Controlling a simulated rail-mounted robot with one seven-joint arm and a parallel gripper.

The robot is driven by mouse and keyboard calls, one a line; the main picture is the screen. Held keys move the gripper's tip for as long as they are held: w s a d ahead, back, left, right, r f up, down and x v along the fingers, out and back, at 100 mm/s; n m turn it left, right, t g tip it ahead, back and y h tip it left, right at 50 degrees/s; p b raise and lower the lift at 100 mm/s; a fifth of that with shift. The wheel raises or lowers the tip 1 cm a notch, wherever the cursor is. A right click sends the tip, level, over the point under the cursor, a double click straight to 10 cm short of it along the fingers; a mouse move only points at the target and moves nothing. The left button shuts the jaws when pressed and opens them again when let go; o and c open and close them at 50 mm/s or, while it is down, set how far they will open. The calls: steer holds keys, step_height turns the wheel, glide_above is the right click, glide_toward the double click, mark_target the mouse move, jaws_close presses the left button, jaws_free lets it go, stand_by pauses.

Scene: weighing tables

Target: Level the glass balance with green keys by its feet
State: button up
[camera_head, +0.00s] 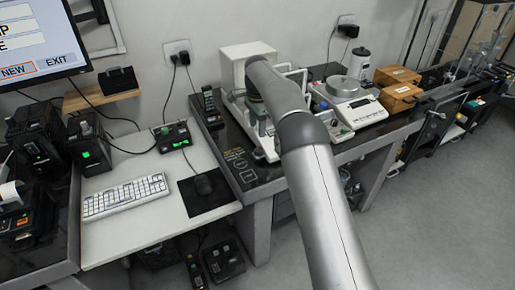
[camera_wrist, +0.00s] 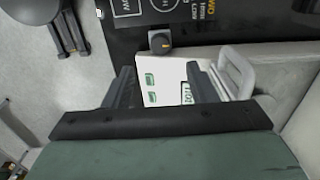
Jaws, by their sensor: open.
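The glass balance with green keys shows in the wrist view as a white front panel (camera_wrist: 172,68) with green keys (camera_wrist: 151,80) and a small green-lit display (camera_wrist: 187,92). My gripper (camera_wrist: 159,68) is open above the panel. Its fingers are apart, with the knob beyond the tips, roughly in line with the gap. Nothing is between the fingers. In the head view the balance (camera_head: 238,63) is largely hidden behind my arm; its level bubble cannot be made out.
A white top-pan scale (camera_head: 352,114) and wooden boxes (camera_head: 398,97) stand to the right on the same table. A black handset (camera_head: 209,106) stands at the left. A grey loop handle (camera_wrist: 236,72) is close to the right finger. A lower desk with keyboard (camera_head: 125,196) adjoins.

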mark_target(258, 149)
step_height(258, 149, down, 10)
steer(key=shift+f+p, duration=0.25)
steer(key=shift+p, duration=0.35)
steer(key=c, duration=1)
